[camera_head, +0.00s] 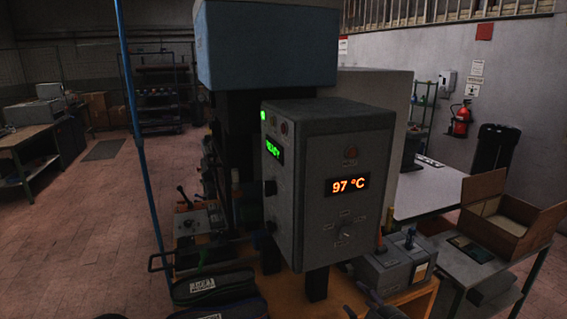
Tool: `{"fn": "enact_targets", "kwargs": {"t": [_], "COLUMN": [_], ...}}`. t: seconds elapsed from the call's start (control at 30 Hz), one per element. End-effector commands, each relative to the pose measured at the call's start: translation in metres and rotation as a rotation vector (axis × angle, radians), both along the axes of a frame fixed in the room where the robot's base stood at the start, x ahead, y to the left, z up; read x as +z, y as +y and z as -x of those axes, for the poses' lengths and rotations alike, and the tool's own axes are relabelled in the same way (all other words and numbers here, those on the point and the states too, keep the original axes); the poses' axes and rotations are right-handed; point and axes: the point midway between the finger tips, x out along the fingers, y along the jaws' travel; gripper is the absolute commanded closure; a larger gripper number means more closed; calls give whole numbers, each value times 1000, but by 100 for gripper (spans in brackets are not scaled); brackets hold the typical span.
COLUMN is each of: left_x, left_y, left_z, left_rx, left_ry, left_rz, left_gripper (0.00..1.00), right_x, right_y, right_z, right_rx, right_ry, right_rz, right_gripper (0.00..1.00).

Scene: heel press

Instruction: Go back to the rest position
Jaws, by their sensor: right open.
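The heel press stands in the middle of the view, with a blue-grey upper housing (268,48) over a dark column. Its grey control box (335,205) shows a green "READY" display (274,147) and an orange "97 °C" display (347,185). A green lamp (263,115) is lit on the box's left side. My right gripper (378,302) shows only as a small dark part at the bottom edge, right of the box; it is open, and I see nothing held in it. My left gripper is not in view.
Dark shoe-like items with pale labels (213,284) lie low at the left of the press. A thin blue pole (141,150) stands left of it. A small grey device (397,265) sits right of the box. An open cardboard box (508,222) stands at right.

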Motion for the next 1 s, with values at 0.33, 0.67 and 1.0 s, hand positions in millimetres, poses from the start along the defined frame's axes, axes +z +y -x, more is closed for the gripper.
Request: {"fn": "enact_targets", "kwargs": {"t": [0.33, 0.67, 1.0], "left_x": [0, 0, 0], "left_y": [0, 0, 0], "left_z": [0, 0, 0], "left_rx": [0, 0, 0], "left_ry": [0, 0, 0], "left_rz": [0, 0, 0], "left_gripper": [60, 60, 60], "right_x": [-159, -294, -399], "right_y": [25, 55, 87], "right_z": [13, 76, 182], "right_rx": [-108, -258, -447], "right_ry": [424, 831, 1239], "right_rz": [-214, -360, -439], "right_gripper": [39, 39, 39]}}
